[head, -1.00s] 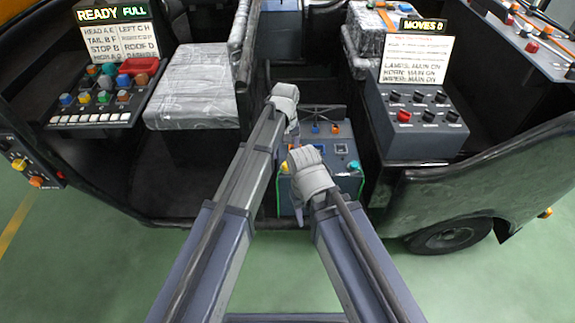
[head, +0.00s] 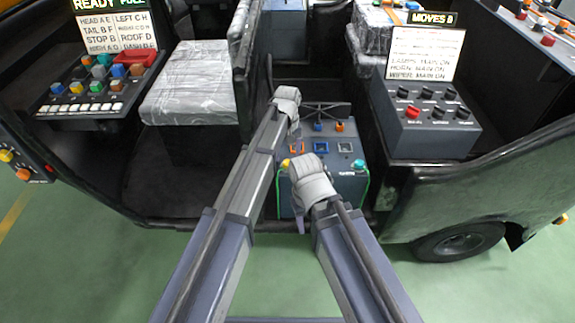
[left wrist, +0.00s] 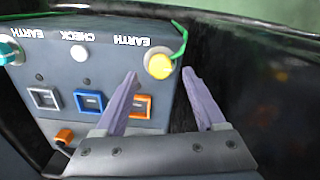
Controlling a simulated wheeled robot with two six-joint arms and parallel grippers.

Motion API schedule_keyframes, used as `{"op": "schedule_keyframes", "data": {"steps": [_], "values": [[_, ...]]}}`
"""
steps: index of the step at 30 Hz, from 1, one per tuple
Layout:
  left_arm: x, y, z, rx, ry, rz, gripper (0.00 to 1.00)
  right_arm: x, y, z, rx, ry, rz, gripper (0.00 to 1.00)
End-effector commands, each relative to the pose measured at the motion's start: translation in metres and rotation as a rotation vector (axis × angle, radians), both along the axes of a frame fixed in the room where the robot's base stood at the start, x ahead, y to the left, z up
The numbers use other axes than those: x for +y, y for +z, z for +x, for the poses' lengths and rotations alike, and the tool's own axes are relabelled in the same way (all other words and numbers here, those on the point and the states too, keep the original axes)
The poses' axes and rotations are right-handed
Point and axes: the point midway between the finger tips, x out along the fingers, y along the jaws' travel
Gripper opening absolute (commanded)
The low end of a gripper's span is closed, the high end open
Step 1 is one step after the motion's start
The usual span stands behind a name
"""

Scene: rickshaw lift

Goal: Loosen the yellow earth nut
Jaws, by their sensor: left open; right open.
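The yellow earth nut (left wrist: 159,66) sits at the corner of a grey control box (left wrist: 85,60), beside an upside-down EARTH label, with a green wire running from it. In the head view only a small bit of the yellow nut (head: 284,163) shows beside my right gripper. My left gripper (left wrist: 159,78) is open, its two purple fingers apart and pointing toward the nut, one to each side of it in the picture. I cannot tell whether they touch it. In the head view my left gripper (head: 287,104) is above the box's left side. My right gripper (head: 307,182) is open in front of the box; its fingers are mostly hidden.
A teal nut (head: 358,163) is at the box's other front corner. Square switches (left wrist: 88,103) and an orange knob (left wrist: 64,135) are on the box. A wrapped seat (head: 190,90) stands left and a switch console (head: 430,120) right. Dark body panels enclose the box.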

Motion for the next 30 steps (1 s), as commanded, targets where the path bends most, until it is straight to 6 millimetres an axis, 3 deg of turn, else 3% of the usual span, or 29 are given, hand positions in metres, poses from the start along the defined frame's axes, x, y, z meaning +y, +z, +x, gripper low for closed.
{"op": "schedule_keyframes", "data": {"steps": [1, 6, 17, 30], "values": [[0.0, -0.014, 0.0, 0.0, 0.0, 0.0, 0.72, 0.0, -0.014, 0.0, 0.0, 0.0, 0.0, 0.5], [0.0, -0.028, 0.0, 0.0, 0.0, 0.0, 0.72, 0.0, -0.028, 0.0, 0.0, 0.0, 0.0, 0.5], [0.0, -0.029, 0.0, 0.0, 0.0, 0.0, 0.71, 0.0, -0.029, 0.0, 0.0, 0.0, 0.0, 0.5], [0.0, -0.029, 0.0, 0.0, 0.0, 0.0, 0.21, 0.0, -0.029, 0.0, 0.0, 0.0, 0.0, 0.5]]}}
